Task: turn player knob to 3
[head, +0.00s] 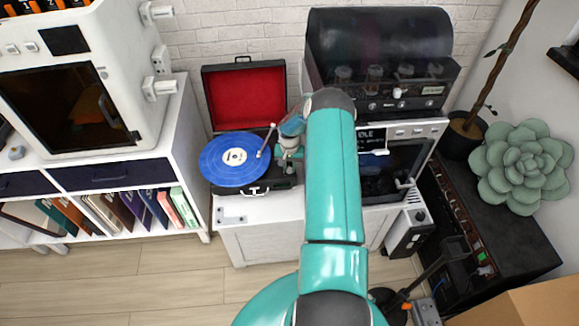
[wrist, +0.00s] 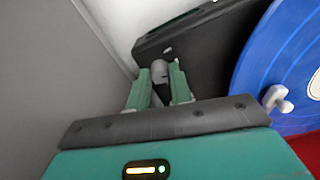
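The player (head: 277,181) is an open black case with a red-lined lid and a blue record (head: 225,165). In the wrist view, the player's black deck (wrist: 200,45) and the blue record (wrist: 285,60) are seen close up. A small grey knob (wrist: 159,69) stands at the deck's corner. My gripper (wrist: 160,72) has its two green fingers on either side of the knob, with what looks like a narrow gap at each side. In the head view my gripper (head: 289,148) is over the player's right side, and the knob is hidden there. The knob's markings cannot be read.
The player's tonearm (head: 266,140) is close left of my gripper. A white oven-like machine (head: 410,135) stands right of the player, partly behind my arm. A white shelf unit (head: 120,185) is at left. A large succulent (head: 522,165) is at right.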

